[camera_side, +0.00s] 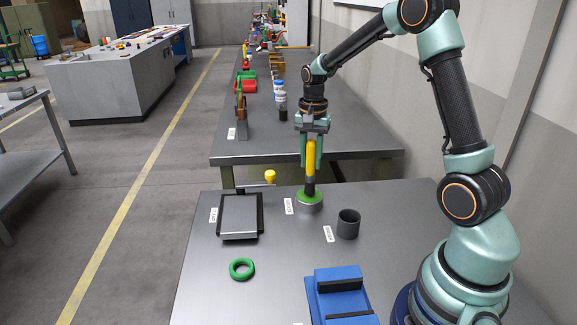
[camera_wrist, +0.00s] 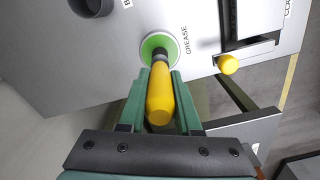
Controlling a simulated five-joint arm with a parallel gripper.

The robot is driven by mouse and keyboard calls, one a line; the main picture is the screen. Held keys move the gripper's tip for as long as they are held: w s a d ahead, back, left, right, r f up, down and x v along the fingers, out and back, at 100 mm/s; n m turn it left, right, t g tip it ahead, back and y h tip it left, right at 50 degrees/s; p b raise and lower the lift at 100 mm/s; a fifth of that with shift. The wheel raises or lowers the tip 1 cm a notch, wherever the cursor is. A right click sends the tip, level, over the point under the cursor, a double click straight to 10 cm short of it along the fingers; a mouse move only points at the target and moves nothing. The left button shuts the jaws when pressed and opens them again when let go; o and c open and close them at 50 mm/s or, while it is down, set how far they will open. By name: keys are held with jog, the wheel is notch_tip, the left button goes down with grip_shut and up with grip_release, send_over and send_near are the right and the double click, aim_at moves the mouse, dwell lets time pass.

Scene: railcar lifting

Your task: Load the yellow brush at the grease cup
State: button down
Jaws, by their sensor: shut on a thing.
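My gripper (camera_side: 310,154) is shut on the yellow handle of the brush (camera_side: 310,162), which is held upright with its dark lower end down. The brush also shows between the green fingers in the wrist view (camera_wrist: 160,95). Its tip is at the grease cup (camera_side: 309,205), a grey cup with a green top, labelled GREASE in the wrist view (camera_wrist: 158,47). The tip is over or in the green; I cannot tell how deep it goes. The bristles are hidden.
A dark open cup (camera_side: 348,224) stands right of the grease cup. A framed clamp tray (camera_side: 239,215) with a yellow knob (camera_side: 270,177) is at left. A green ring (camera_side: 242,269) and a blue block (camera_side: 340,293) lie nearer. A second bench (camera_side: 350,142) stands behind.

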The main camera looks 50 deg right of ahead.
aim_at(312, 140)
jog(key=shift+f, duration=0.6)
dwell(1.2)
jog(key=shift+r, duration=0.1)
jog(key=shift+r, duration=3.5)
